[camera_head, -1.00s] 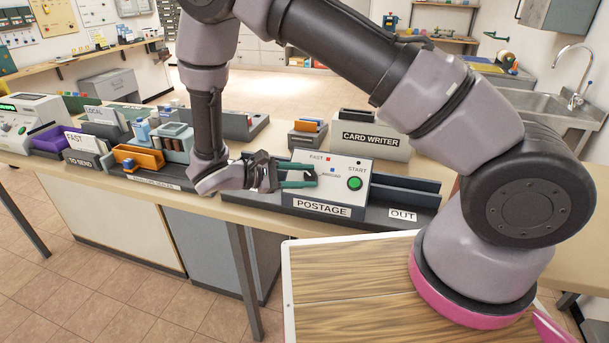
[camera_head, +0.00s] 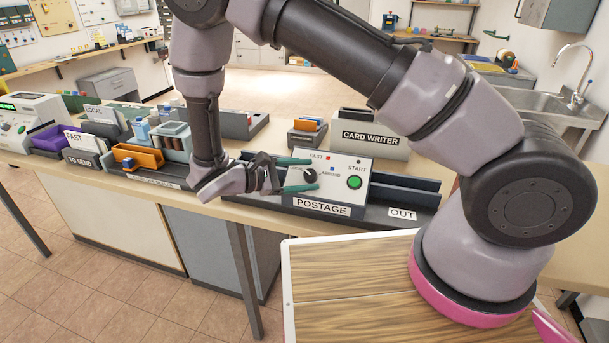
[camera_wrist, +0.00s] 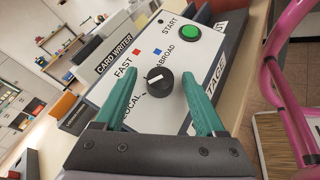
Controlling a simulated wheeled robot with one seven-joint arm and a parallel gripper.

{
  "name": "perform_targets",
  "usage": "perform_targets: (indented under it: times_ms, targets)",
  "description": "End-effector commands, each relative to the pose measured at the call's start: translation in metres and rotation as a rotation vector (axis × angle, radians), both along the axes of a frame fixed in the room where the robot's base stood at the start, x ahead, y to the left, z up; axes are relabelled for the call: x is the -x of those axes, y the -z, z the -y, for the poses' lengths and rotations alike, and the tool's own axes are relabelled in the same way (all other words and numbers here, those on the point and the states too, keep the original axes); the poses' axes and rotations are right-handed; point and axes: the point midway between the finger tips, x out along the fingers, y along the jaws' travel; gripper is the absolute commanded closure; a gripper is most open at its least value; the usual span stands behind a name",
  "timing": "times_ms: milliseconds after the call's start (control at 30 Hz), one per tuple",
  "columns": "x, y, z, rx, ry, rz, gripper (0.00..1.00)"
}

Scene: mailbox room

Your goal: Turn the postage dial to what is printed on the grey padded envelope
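The postage machine (camera_head: 335,191) has a sloped white face with a black dial (camera_head: 309,175) and a green START button (camera_head: 354,183). In the wrist view the dial (camera_wrist: 159,83) carries a white mark that lies toward the left, below the FAST label. FAST has a red square, ABROAD a blue one, and LOCAL is at lower left, partly covered by a finger. My gripper (camera_head: 314,174) is open, its green fingers on either side of the dial; in the wrist view the fingers (camera_wrist: 168,81) stand apart from it. I cannot make out the grey padded envelope.
A dark OUT tray (camera_head: 405,200) adjoins the machine on the right. The card writer (camera_head: 372,144) stands behind it. To the left are an orange holder (camera_head: 145,158), a TO SEND holder (camera_head: 82,160) and a purple tray (camera_head: 50,139).

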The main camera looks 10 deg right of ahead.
Motion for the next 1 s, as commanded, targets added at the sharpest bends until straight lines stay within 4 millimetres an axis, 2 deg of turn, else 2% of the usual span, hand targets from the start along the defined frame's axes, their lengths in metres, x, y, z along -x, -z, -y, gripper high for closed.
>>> perform_targets:
  times_ms: [267, 700, 800, 1000]
  targets:
    - [0.003, -0.001, -0.008, -0.001, -0.001, 0.0, 0.28]
    - [0.029, -0.019, -0.083, -0.001, -0.001, 0.002, 0.28]
    - [0.032, -0.022, -0.093, -0.001, 0.0, 0.002, 0.28]
    - [0.035, -0.024, -0.1, 0.0, 0.0, 0.0, 0.28]
